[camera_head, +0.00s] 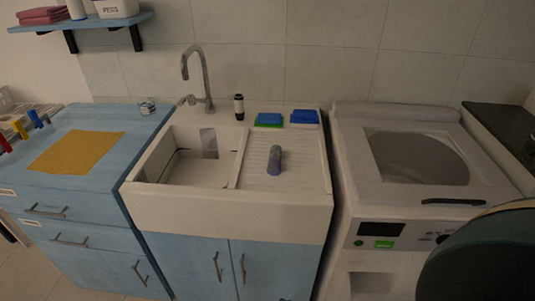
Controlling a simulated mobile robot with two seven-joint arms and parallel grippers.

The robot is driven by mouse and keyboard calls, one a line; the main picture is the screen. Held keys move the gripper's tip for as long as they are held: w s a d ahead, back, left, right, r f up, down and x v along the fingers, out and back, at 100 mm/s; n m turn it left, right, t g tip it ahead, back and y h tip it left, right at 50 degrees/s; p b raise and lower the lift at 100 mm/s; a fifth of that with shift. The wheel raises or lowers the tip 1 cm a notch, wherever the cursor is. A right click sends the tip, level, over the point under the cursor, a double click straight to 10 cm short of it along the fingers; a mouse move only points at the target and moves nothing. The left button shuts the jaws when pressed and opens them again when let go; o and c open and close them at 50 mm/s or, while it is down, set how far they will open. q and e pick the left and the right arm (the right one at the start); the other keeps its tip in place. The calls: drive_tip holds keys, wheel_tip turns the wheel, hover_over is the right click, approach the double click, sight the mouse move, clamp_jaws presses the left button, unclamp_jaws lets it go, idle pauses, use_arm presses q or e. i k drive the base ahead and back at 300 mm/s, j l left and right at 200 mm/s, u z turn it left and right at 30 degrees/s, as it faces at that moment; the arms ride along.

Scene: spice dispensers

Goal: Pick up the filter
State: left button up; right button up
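I cannot tell for sure which thing is the filter. A small blue-grey cylinder (274,160) stands on the ribbed drainboard (300,177) of the white sink (230,212). A grey panel or opening (208,143) shows at the back wall of the sink basin. A small clear or metallic round item (147,106) sits on the blue counter to the left. Neither of my grippers is in view.
A tap (206,80), a dark bottle (239,107) and two blue sponges (268,119) (304,117) are at the sink's back edge. A white washing machine (428,180) stands right. A dark green rounded shape (485,262) blocks the lower right. A yellow cloth (77,152) lies left.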

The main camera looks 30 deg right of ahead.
sight(273, 166)
drive_tip(key=i+j, duration=0.3)
drive_tip(key=i+j+z, duration=0.2)
drive_tip(key=z, duration=0.25)
drive_tip(key=i+j+z, duration=0.25)
drive_tip(key=z, duration=0.25)
drive_tip(key=j, duration=0.1)
